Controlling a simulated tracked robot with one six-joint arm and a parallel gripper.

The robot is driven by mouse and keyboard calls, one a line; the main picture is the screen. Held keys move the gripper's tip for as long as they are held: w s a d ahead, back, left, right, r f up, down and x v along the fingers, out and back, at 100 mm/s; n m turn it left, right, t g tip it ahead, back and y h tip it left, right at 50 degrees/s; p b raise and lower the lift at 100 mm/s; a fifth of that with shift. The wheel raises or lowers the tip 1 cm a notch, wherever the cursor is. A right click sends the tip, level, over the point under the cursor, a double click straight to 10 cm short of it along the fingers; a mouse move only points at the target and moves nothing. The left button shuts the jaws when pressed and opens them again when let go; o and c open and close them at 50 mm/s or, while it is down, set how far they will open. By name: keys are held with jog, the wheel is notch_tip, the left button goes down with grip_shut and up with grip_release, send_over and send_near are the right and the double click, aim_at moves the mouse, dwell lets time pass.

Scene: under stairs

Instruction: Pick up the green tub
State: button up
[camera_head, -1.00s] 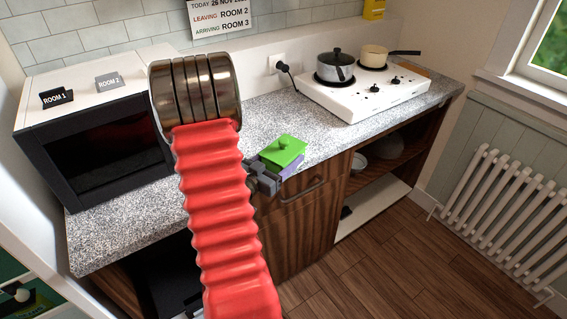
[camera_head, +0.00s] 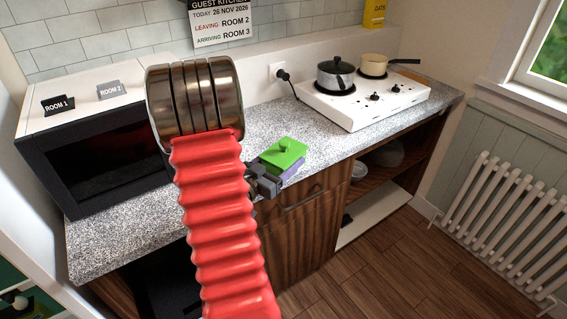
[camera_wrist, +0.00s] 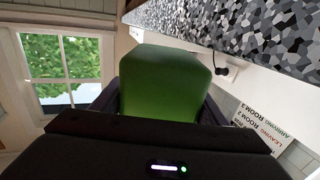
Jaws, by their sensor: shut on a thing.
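In the wrist view the green tub (camera_wrist: 165,85) fills the middle, held between two dark fingers, one on each side. The black wrist housing hides its near end. I cannot tell whether its underside touches the worktop.
The speckled worktop (camera_head: 230,160) holds a black-fronted oven (camera_head: 110,150) at left and a white hob (camera_head: 365,105) with a lidded pot (camera_head: 335,75) and a cream pan (camera_head: 373,65) at right. Open shelves (camera_head: 375,190) and a radiator (camera_head: 495,215) are lower right.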

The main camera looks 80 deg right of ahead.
aim_at(284, 143)
jog(key=shift+r, duration=3.9)
jog(key=o, duration=0.7)
jog(key=c, duration=1)
